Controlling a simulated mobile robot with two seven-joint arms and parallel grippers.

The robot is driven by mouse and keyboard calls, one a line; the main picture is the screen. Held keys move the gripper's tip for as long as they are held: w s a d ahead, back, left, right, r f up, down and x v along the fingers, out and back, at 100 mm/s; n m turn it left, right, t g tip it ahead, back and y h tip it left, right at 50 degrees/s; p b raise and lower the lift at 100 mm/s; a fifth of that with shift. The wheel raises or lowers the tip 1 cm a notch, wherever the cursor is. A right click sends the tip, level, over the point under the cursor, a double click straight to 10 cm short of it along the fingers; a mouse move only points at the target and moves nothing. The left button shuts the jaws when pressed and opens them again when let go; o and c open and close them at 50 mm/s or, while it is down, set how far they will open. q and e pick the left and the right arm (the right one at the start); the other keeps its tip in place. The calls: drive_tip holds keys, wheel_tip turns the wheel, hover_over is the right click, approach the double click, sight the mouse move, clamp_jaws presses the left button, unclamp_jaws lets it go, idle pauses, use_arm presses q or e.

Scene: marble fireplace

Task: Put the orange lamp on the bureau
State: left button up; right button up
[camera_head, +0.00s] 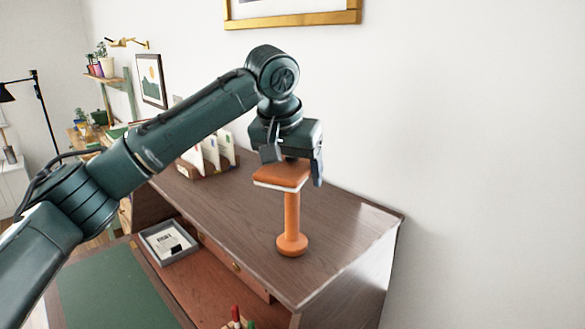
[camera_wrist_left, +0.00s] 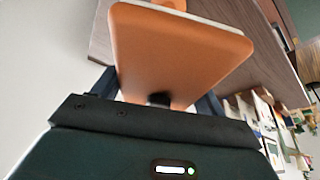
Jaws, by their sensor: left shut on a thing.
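The orange lamp (camera_head: 292,215) has a flat, rounded square head, a straight stem and a round base. It is upright over the right part of the dark wooden bureau top (camera_head: 345,225). Its base looks to be at or just above the wood; I cannot tell whether it touches. My left gripper (camera_head: 294,166) comes from above and is shut on the lamp's head, one finger on each side. In the left wrist view the orange lamp (camera_wrist_left: 180,50) fills the upper middle between the fingers. My right gripper is not in view.
A letter rack (camera_head: 205,160) with papers stands at the back of the bureau top. A grey tray (camera_head: 168,242) lies on the lower desk surface beside a green pad (camera_head: 120,290). Pencils (camera_head: 237,316) stand at the front. A white wall is behind; bare wood surrounds the lamp.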

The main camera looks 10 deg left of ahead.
use_arm(q)
drive_tip(key=o, duration=1.5)
drive_tip(key=shift+f, duration=0.1)
drive_tip(key=shift+o, duration=0.2)
drive_tip(key=b+v, duration=0.1)
drive_tip(key=v, duration=1)
drive_tip(key=shift+r, duration=0.25)
drive_tip(key=shift+s+a+r+b, duration=0.15)
drive_tip(key=shift+r+b, duration=0.15)
drive_tip(key=shift+r, duration=0.15)
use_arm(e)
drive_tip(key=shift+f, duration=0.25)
use_arm(q)
drive_tip(key=shift+f, duration=0.1)
